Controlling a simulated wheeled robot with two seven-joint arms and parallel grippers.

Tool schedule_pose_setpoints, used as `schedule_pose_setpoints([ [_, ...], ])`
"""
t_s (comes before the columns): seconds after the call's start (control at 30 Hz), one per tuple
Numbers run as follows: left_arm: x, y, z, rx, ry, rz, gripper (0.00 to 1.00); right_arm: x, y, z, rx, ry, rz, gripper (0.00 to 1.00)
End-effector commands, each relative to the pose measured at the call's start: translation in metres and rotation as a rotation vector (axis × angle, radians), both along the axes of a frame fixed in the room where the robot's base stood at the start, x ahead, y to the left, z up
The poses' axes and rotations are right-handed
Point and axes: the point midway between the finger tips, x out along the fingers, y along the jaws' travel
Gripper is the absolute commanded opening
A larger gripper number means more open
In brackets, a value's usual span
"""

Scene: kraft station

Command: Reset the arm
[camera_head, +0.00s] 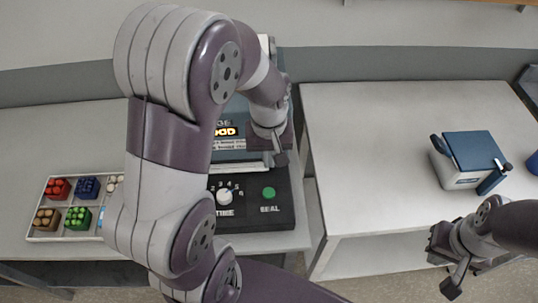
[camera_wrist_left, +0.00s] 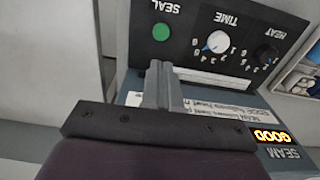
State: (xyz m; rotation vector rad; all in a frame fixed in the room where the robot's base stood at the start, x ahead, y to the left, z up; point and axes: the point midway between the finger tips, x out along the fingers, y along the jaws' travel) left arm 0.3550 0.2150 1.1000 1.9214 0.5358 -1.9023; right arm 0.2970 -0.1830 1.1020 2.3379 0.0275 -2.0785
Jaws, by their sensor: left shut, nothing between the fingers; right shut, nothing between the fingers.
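My left arm comes in large from the lower middle and arches over the left table in the head view. My left gripper (camera_head: 275,158) is shut and empty, just above the heat sealer (camera_head: 284,215). In the left wrist view the shut fingers (camera_wrist_left: 158,85) stand in front of the sealer's black panel (camera_wrist_left: 190,35), with a green SEAL button (camera_wrist_left: 161,32) and TIME and HEAT dials. I cannot tell whether the fingers touch the machine. My right gripper (camera_head: 447,272) is shut and empty, low at the right, by the front edge of the right table.
A sectioned tray (camera_head: 40,236) with small coloured items lies at the left of the left table (camera_head: 60,135). A blue-and-white box (camera_head: 465,160) stands on the right table (camera_head: 350,130), beside a blue object (camera_head: 533,164). The middle of the right table is clear. A narrow gap separates the tables.

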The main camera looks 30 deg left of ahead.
Motion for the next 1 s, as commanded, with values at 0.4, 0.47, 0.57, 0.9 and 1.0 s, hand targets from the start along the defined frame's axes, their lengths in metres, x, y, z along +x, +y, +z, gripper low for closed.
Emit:
schedule_pose_setpoints([
  [0.4,0.000,0.000,0.000,0.000,0.000,0.000,0.00,0.000,0.000,0.000,0.000,0.000,0.000,0.00],
  [0.47,0.001,0.000,0.000,0.001,-0.004,-0.023,0.00,0.000,0.000,0.000,0.000,0.000,0.000,0.00],
  [0.57,-0.014,-0.003,-0.006,0.007,-0.033,-0.228,0.00,0.000,0.000,0.000,0.000,0.000,0.000,0.00],
  [0.9,-0.059,-0.032,0.003,0.029,-0.107,-0.574,0.00,0.000,0.000,0.000,0.000,0.000,0.000,0.00],
  [1.0,-0.059,-0.032,0.002,0.030,-0.106,-0.571,0.00,0.000,0.000,0.000,0.000,0.000,0.000,0.00],
])
